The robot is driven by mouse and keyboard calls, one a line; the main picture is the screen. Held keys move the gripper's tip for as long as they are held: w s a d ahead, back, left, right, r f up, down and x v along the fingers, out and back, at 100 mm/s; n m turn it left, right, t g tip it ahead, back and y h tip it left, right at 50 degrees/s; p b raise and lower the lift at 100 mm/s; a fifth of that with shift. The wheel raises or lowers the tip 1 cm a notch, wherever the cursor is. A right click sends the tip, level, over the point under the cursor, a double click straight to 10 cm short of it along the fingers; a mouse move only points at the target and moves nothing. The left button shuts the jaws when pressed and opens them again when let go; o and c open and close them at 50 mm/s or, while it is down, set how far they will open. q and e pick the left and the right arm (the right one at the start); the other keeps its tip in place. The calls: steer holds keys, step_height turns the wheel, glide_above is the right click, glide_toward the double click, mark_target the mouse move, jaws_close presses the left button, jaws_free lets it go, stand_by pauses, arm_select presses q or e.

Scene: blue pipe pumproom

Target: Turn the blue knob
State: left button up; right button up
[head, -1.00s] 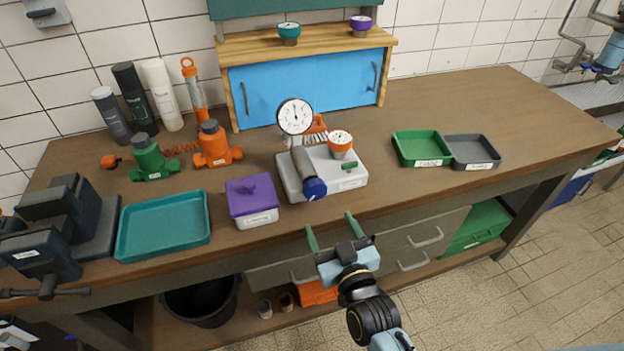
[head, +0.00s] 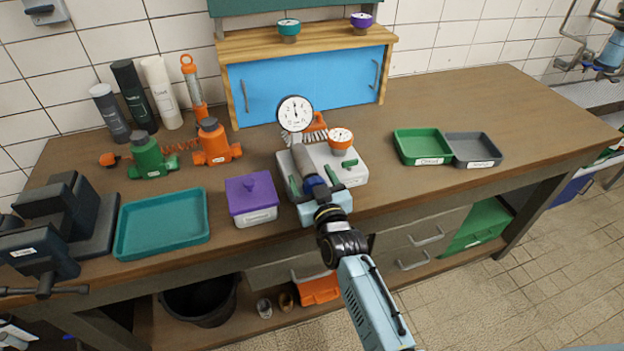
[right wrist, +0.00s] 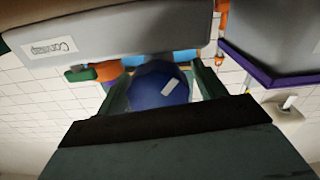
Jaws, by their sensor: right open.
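The blue knob (head: 310,182) is on the front end of a grey cylinder (head: 303,160) on the white and grey test unit (head: 352,170). My right gripper (head: 314,187) is open at the front of the unit, with a green finger on each side of the knob. In the right wrist view the knob (right wrist: 157,86) sits between the two fingers (right wrist: 162,88) and carries a small white mark. I cannot tell whether the fingers touch it. In the head view the gripper hides part of the knob. My left gripper is not in view.
A round gauge (head: 295,113) stands behind the cylinder, and an orange-rimmed gauge (head: 340,140) is to its right. A purple lidded box (head: 251,197) is close on the left. Green (head: 422,146) and grey (head: 474,149) trays lie to the right, with clear bench around them.

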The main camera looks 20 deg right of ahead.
steer(key=c, duration=0.9)
steer(key=shift+r+m+p, duration=0.1)
steer(key=shift+m+p, duration=0.3)
steer(key=shift+p, duration=0.05)
steer(key=shift+c, duration=0.3)
steer(key=o, duration=1)
steer(key=shift+c, duration=0.2)
steer(key=s, duration=1.3)
steer(key=shift+s+d+p, duration=0.15)
steer(key=shift+d+p, duration=0.1)
steer(key=shift+p, duration=0.05)
